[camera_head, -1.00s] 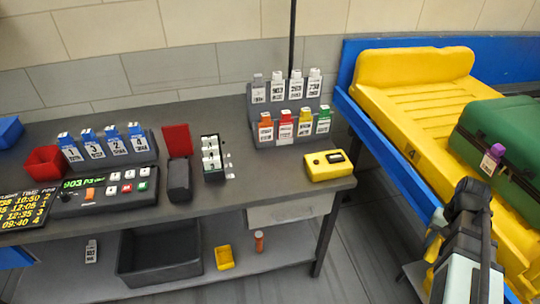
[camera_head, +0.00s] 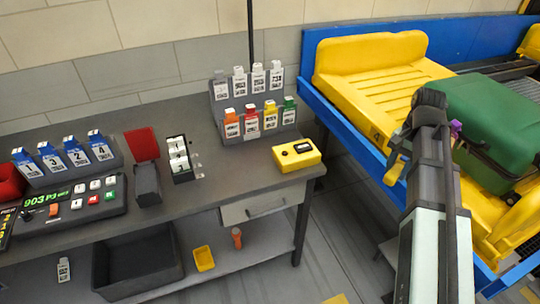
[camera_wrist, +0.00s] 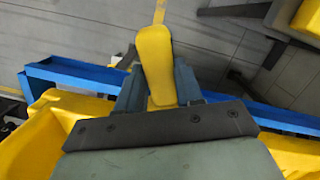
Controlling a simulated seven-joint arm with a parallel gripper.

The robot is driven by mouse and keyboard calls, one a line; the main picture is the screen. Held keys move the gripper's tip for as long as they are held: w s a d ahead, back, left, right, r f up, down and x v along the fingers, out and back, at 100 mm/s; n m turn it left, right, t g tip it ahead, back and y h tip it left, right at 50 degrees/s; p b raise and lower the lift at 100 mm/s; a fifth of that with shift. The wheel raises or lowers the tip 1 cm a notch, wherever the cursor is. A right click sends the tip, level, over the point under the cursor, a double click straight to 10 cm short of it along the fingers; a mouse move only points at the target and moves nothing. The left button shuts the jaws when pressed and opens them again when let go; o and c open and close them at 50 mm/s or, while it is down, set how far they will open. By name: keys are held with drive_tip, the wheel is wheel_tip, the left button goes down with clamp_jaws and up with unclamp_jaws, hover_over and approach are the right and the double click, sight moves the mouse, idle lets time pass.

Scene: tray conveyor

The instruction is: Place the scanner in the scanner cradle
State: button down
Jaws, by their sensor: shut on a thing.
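My gripper (camera_wrist: 158,88) is shut on the yellow scanner (camera_wrist: 155,60), whose rounded end sticks out past the fingers in the wrist view. In the head view a yellow part of the scanner (camera_head: 394,170) shows at the left of my dark gripper (camera_head: 402,145), in the air by the conveyor's near side. The rest of the scanner is hidden by my gripper. A dark upright holder with a red back plate (camera_head: 147,183) stands on the workbench and may be the scanner cradle; I cannot tell for sure. It looks empty.
The workbench (camera_head: 225,185) holds a yellow boxy device (camera_head: 297,155), tag racks (camera_head: 252,110) and a button console (camera_head: 75,205). A yellow tray (camera_head: 370,85) and a green suitcase (camera_head: 490,115) are on the blue-sided conveyor. Bare bench lies before the tag racks.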

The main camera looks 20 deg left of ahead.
drive_tip(key=s+a+n, duration=0.3)
drive_tip(key=a, duration=1.1)
wheel_tip(320, 180, up, 4)
drive_tip(key=n+t, duration=0.2)
drive_tip(key=n, duration=0.8)
hover_over(146, 182)
drive_tip(key=shift+h, duration=0.3)
drive_tip(key=shift+f, duration=4.65)
drive_tip(key=shift+f, duration=0.1)
drive_tip(key=c, duration=0.7)
unclamp_jaws()
drive_tip(key=shift+c, duration=0.2)
